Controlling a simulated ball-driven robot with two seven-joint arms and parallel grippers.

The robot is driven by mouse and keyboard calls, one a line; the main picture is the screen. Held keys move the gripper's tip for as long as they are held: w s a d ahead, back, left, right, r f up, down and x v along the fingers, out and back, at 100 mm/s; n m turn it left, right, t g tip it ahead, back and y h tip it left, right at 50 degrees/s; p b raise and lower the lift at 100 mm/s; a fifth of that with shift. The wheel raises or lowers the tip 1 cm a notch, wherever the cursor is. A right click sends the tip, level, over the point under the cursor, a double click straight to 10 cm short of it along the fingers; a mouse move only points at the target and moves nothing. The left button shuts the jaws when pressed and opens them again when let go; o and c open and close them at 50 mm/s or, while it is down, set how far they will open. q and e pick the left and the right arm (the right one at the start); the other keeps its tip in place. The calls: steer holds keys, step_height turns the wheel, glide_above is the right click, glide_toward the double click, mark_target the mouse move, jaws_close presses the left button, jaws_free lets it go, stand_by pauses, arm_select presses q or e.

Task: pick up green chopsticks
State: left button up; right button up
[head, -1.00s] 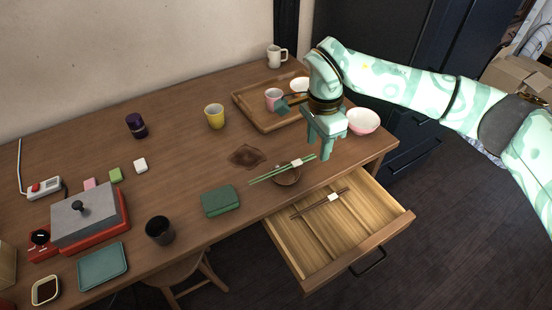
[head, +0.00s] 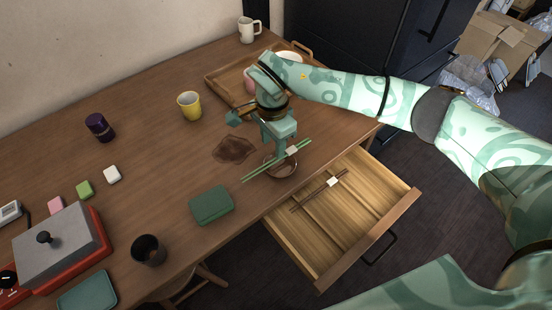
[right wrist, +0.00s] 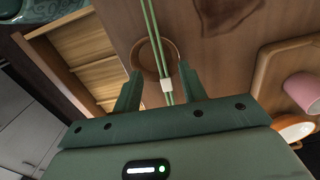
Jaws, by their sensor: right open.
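The green chopsticks (head: 262,168), a pair with a white band, lie across a small round brown dish (head: 284,170) near the table's front edge. My right gripper (head: 279,152) is open and low over them. In the right wrist view the chopsticks (right wrist: 151,25) run between the two spread fingers of the right gripper (right wrist: 160,85), with the white band between them. The fingers do not visibly touch the chopsticks. My left gripper is out of view.
An open drawer (head: 388,238) with dark chopsticks (head: 312,194) juts out below the dish. A green folded cloth or case (head: 211,204) lies left of it. A yellow cup (head: 190,106) and a wooden tray (head: 222,88) stand behind. A dark cup (head: 148,250) stands nearer the front.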

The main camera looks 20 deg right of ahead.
mark_target(273, 161)
steer(key=shift+f, duration=0.35)
step_height(273, 161, down, 4)
steer(key=shift+s+f+b, duration=0.1)
steer(key=shift+b, duration=1)
steer(key=shift+f, duration=0.35)
steer(key=shift+r, duration=0.1)
jaws_close()
